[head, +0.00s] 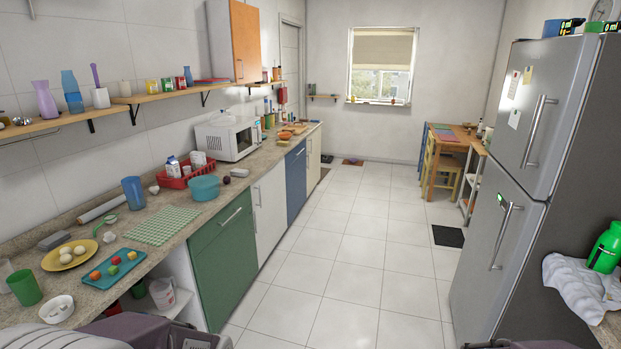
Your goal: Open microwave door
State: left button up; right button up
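A white microwave (243,138) stands on the left counter, against the tiled wall and well ahead of me. Its dark-windowed front faces the aisle, and its door looks shut. The door handle is too small to make out clearly. Neither of my grippers can be made out. Only parts of my arms show at the bottom edge, far from the microwave.
A red dish rack (174,182), a teal bowl (204,188) and a blue cup (133,193) stand on the counter before the microwave. A tall grey fridge (520,190) stands right. The tiled floor (345,262) between is clear. A wall shelf (155,95) runs along the left wall.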

aim_at(242, 137)
jog(key=i, duration=2.8)
jog(key=i+l+u, duration=0.1)
jog(key=i+u, duration=0.35)
jog(key=i+l+u, duration=0.3)
jog(key=i+u, duration=0.15)
jog(key=i+l+u, duration=0.75)
jog(key=i, duration=0.25)
jog(key=i+l+u, duration=0.3)
jog(key=i+l, duration=0.15)
